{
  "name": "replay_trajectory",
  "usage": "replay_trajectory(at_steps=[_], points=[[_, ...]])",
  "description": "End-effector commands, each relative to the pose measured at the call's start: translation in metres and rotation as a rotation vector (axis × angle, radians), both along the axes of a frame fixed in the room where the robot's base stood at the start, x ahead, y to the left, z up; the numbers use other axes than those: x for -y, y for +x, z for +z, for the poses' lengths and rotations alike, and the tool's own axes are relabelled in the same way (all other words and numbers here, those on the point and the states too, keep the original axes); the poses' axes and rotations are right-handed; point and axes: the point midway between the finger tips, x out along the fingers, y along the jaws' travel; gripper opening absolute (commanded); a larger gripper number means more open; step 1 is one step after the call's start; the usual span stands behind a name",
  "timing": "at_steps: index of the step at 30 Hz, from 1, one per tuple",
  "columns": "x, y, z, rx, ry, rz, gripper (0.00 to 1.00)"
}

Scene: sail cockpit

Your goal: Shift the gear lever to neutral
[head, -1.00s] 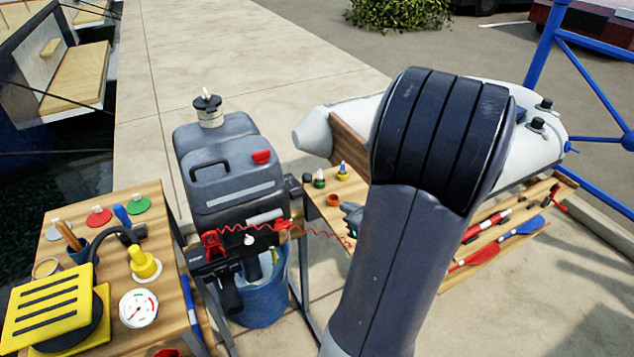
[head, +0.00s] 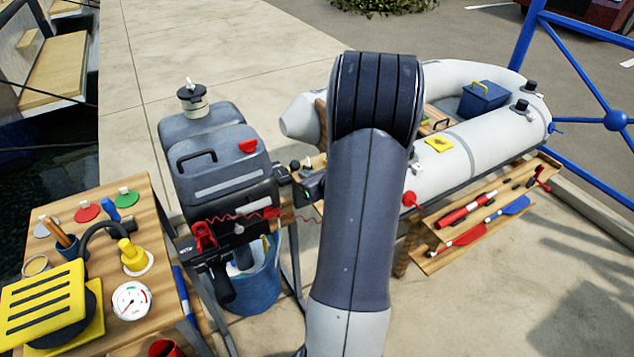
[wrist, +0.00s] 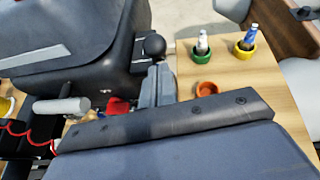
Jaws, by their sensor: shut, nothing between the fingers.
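The gear lever's black ball knob (head: 295,164) stands at the right side of the grey outboard motor (head: 222,165). In the wrist view the same knob (wrist: 154,45) stands just beyond the fingertips of my gripper (wrist: 153,72). The lever's shaft is mostly hidden there. In the head view my gripper (head: 303,178) is small, partly behind my arm, and close beside the knob. The fingers are shut with nothing between them. I cannot tell whether they touch the knob.
A red clip with a coiled cord (head: 203,236) hangs at the motor's front. A blue bucket (head: 255,290) stands below. In the wrist view, a green-ringed bottle (wrist: 203,50), a yellow-ringed bottle (wrist: 247,42) and an orange cup (wrist: 207,90) stand on the wooden bench (wrist: 265,85).

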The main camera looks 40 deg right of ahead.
Motion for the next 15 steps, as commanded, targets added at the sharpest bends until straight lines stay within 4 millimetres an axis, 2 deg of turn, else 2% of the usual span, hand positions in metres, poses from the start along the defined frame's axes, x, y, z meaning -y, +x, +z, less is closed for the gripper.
replay_trajectory(at_steps=[4,15], points=[[0.0001,0.0071,0.003,0.001,0.001,0.001,0.0],[0.0004,0.0076,0.0032,-0.001,0.001,0.0,0.0]])
